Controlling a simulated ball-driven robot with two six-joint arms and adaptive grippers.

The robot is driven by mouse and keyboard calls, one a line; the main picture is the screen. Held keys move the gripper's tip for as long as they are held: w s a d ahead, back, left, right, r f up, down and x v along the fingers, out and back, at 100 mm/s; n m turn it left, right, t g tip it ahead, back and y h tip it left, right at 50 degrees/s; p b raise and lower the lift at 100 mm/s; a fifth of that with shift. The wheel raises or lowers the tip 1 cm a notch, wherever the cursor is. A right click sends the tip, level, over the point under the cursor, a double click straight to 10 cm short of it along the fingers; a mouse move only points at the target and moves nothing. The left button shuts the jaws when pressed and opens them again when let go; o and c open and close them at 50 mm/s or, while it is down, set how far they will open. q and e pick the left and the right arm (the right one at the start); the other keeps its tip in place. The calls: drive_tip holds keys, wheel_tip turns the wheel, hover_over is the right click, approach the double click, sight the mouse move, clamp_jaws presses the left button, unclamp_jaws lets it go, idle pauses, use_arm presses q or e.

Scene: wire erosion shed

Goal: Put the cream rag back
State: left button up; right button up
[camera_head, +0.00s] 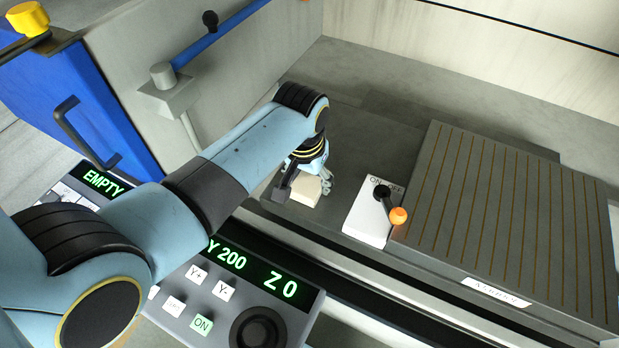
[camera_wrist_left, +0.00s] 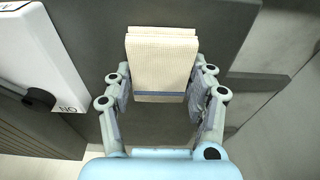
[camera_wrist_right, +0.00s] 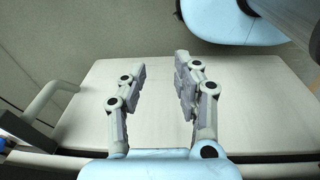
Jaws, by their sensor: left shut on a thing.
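The cream rag (camera_head: 306,189) is a folded block of cloth at the grey machine bed (camera_head: 345,150), left of the white ON/OFF switch box. My left gripper (camera_head: 308,172) reaches down to it. In the left wrist view the rag (camera_wrist_left: 162,60) sits between the two fingers of my left gripper (camera_wrist_left: 162,88), which is shut on it, with a blue stripe near its close edge. I cannot tell whether the rag touches the bed. My right gripper (camera_wrist_right: 160,65) shows only in the right wrist view, open and empty above a pale flat panel (camera_wrist_right: 240,100).
The switch box (camera_head: 366,222) with an orange-tipped lever (camera_head: 398,215) stands close right of the rag. A grooved grey plate (camera_head: 510,220) lies beyond it. A control panel (camera_head: 240,290) with green readouts is in front. A blue cabinet door (camera_head: 60,100) stands at left.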

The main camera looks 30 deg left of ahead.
sight(306, 187)
use_arm(q)
drive_tip(key=shift+f, duration=0.15)
drive_tip(key=o, duration=1.1)
drive_tip(key=r, duration=0.4)
drive_tip(key=s+r, duration=0.1)
drive_tip(key=r, duration=0.7)
drive_tip(key=shift+s+r+p, duration=0.15)
drive_tip(key=shift+s+p, duration=0.2)
drive_tip(key=shift+p, duration=0.05)
